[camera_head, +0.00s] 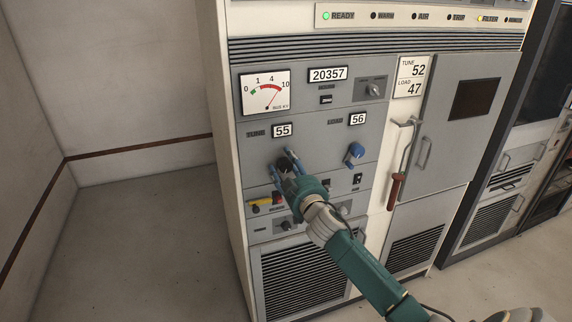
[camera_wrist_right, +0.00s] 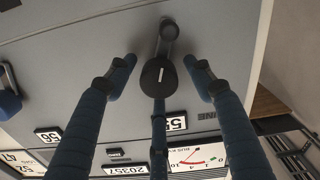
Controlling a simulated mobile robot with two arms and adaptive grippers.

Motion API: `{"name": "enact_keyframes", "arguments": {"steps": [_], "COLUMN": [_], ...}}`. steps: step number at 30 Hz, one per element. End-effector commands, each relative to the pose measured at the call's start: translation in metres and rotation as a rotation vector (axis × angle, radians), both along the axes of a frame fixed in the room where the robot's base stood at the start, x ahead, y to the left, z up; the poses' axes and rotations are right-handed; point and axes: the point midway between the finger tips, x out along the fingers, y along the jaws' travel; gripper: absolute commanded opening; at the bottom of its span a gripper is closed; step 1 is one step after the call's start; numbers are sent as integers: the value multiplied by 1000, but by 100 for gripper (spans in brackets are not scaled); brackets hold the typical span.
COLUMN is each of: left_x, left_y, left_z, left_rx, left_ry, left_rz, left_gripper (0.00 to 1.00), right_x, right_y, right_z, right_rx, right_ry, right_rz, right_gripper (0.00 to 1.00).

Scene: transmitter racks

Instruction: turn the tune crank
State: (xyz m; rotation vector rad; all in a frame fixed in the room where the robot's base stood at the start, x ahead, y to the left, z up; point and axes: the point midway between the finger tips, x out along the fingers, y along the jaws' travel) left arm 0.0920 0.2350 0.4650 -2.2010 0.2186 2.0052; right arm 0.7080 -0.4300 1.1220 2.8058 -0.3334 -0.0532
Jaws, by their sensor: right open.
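The tune crank (camera_head: 284,164) is black and sits on the grey panel below the TUNE counter (camera_head: 282,130), which reads 55. In the right wrist view, the crank's round black knob (camera_wrist_right: 157,75) has a white mark, and its short arm runs to a pivot at the top. My right gripper (camera_head: 285,169) is at the crank, partly covering it in the head view. Its blue fingers are open, one on each side of the knob, with visible gaps in the right wrist view (camera_wrist_right: 160,68). My left gripper is not in view.
A blue knob (camera_head: 354,153) sits right of the crank under the LOAD counter (camera_head: 357,118), which reads 56. A placard (camera_head: 410,77) gives TUNE 52, LOAD 47. A red-handled lever (camera_head: 396,190) hangs by the cabinet door. Open floor (camera_head: 150,240) lies left of the rack.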

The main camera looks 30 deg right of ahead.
Motion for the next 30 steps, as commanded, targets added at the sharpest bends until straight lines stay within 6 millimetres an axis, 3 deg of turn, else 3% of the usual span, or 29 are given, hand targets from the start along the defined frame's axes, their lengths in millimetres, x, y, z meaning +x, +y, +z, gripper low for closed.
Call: {"name": "enact_keyframes", "arguments": {"steps": [8,12,15,20,30], "left_x": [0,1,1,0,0], "left_y": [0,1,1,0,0], "left_z": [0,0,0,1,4], "left_rx": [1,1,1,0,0], "left_ry": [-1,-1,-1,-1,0], "left_rz": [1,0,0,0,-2], "left_gripper": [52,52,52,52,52], "right_x": [1,1,1,1,2], "right_y": [0,0,1,1,3], "right_z": [0,0,0,1,2], "right_rx": [0,0,1,-32,-365], "right_ry": [0,0,-1,5,81], "right_rz": [1,1,1,2,4], "right_gripper": [50,22,8,8,7]}}
